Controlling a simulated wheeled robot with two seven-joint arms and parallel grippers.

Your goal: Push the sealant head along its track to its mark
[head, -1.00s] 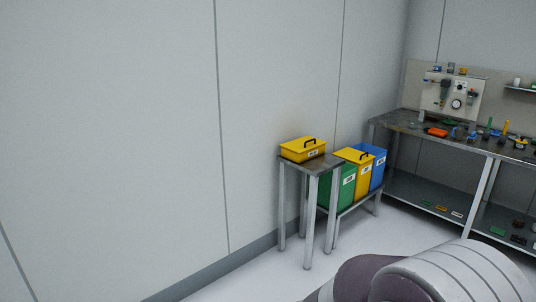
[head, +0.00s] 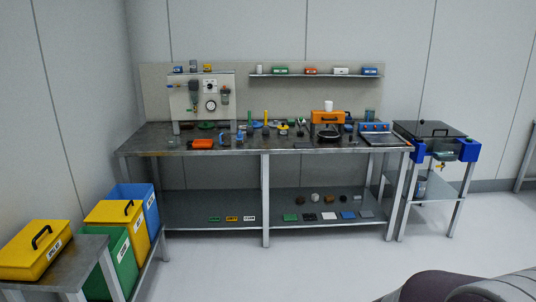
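I cannot pick out the sealant head, its track or its mark for certain at this distance. On the far workbench (head: 235,150), a white upright panel (head: 188,103) at the left carries a round gauge and small fittings. An orange unit (head: 327,117) stands right of the bench's middle, with a white cylinder on top and a dark round part at its front. Neither gripper is in view. A grey rounded part of my own body shows at the bottom right.
Yellow (head: 118,216), green (head: 118,266) and blue (head: 148,200) bins stand at left, near a small table with a yellow lidded box (head: 35,250). A side stand with a dark-lidded tank (head: 430,129) is right of the bench. The floor before the bench is clear.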

